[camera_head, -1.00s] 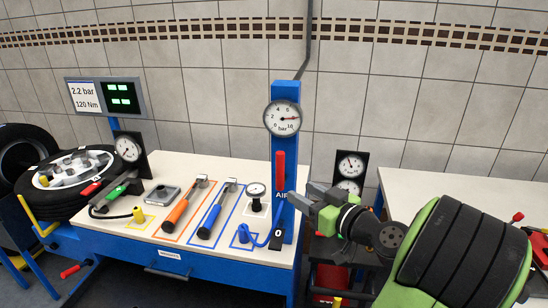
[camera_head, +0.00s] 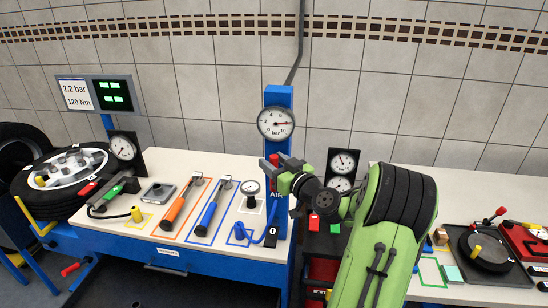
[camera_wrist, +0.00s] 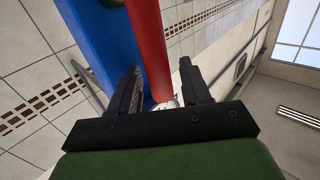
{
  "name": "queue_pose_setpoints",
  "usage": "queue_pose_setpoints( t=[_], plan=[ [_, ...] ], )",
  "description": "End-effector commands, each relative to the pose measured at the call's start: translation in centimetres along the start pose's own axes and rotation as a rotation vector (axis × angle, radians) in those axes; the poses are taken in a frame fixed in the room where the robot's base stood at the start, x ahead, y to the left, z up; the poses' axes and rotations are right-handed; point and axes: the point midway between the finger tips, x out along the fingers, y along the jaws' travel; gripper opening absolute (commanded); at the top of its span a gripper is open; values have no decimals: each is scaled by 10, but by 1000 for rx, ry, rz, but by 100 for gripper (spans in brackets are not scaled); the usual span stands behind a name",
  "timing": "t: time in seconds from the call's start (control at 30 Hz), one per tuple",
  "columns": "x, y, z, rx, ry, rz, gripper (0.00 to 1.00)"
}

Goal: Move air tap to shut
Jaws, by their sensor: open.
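The air tap has a red lever (camera_head: 273,158) on the blue post (camera_head: 278,98), next to the "AIR" label (camera_head: 276,195). Only a bit of the lever's top shows in the head view; my gripper hides much of it. In the wrist view the upright red lever (camera_wrist: 149,42) lies between my two open fingers, beside the blue post (camera_wrist: 100,35). My gripper (camera_head: 285,167) is open at the lever; it also shows in the wrist view (camera_wrist: 158,88). I cannot tell whether a finger touches the lever.
A round pressure gauge (camera_head: 276,123) sits on the post above the lever. A "0" plate (camera_head: 271,241) and a blue hose (camera_head: 247,236) are below. Tools lie on the bench (camera_head: 165,167) to the left. A black gauge stand (camera_head: 343,168) is close to the right.

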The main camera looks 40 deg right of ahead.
Motion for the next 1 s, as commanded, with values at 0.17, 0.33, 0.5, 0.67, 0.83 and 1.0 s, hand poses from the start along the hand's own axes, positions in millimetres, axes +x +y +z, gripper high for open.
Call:
queue_pose_setpoints(
  t=[0.17, 0.33, 0.5, 0.67, 0.83, 1.0],
  plan=[
    [4, 0, 1, 0, 0, 1, 47],
    [3, 0, 1, 0, 0, 1, 37],
    [3, 0, 1, 0, 0, 0, 11],
    [3, 0, 1, 0, 0, 0, 0],
    [3, 0, 1, -1, -2, 0, 0],
    [5, -2, 1, -19, -19, -1, 0]
  ],
)
